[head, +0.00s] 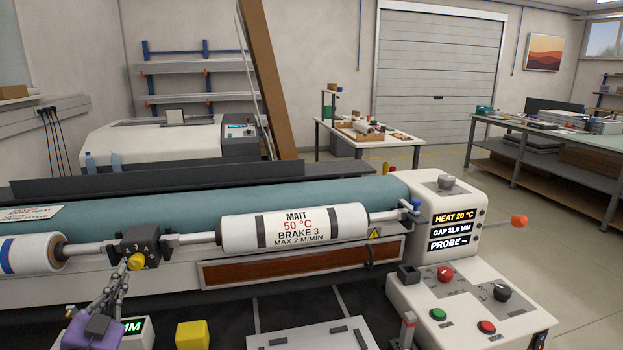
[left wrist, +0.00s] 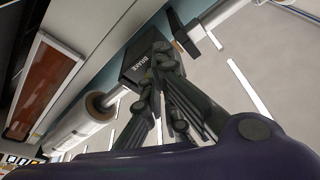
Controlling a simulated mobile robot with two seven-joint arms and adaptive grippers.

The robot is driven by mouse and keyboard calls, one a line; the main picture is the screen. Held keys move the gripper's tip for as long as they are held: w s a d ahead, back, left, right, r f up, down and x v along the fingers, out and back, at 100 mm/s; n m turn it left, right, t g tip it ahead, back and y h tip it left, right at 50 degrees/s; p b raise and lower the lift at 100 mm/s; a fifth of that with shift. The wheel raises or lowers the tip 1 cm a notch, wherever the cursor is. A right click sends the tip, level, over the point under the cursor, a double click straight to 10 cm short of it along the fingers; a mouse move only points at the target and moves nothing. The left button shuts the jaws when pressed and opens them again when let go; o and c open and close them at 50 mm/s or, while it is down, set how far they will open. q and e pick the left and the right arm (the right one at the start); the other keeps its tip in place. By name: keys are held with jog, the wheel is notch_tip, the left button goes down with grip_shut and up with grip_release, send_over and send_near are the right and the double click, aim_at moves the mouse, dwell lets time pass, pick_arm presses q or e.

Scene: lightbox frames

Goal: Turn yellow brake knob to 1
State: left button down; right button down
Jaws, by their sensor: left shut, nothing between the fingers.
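The yellow brake knob (head: 136,261) sits on the front of a dark brake box (head: 141,240) with white numbers around it, on the roll shaft. Which number the knob points to is too small to tell. My left gripper (head: 122,273) is shut and empty, its fingertips close to the knob's lower left; whether they touch it I cannot tell. In the left wrist view, the shut fingers of my left gripper (left wrist: 161,50) are in front of the box, marked BRAKE (left wrist: 143,66), and hide most of the knob. My right gripper is not in view.
A white roll labelled MATT, BRAKE 3 (head: 293,229) lies on the shaft right of the box. A blue-striped roll (head: 33,255) is to the left. A yellow block (head: 193,336) stands below right of my left gripper. A control panel (head: 470,300) stands at the right.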

pick_arm(q)
jog(key=shift+w+a, duration=0.1)
jog(key=shift+w, duration=0.4)
jog(key=shift+r, duration=0.2)
dwell(0.6)
jog(key=shift+d+f, duration=0.1)
jog(key=shift+d, duration=0.15)
jog(key=shift+w+d+f+p, duration=0.15)
jog(key=shift+d+f+p, duration=0.15)
jog(key=shift+d, duration=0.25)
jog(key=shift+w+d+f+p, duration=0.15)
jog(key=shift+d+f+p, duration=0.1)
jog(key=shift+d, duration=0.25)
jog(key=shift+f, duration=0.1)
jog(key=shift+f, duration=0.1)
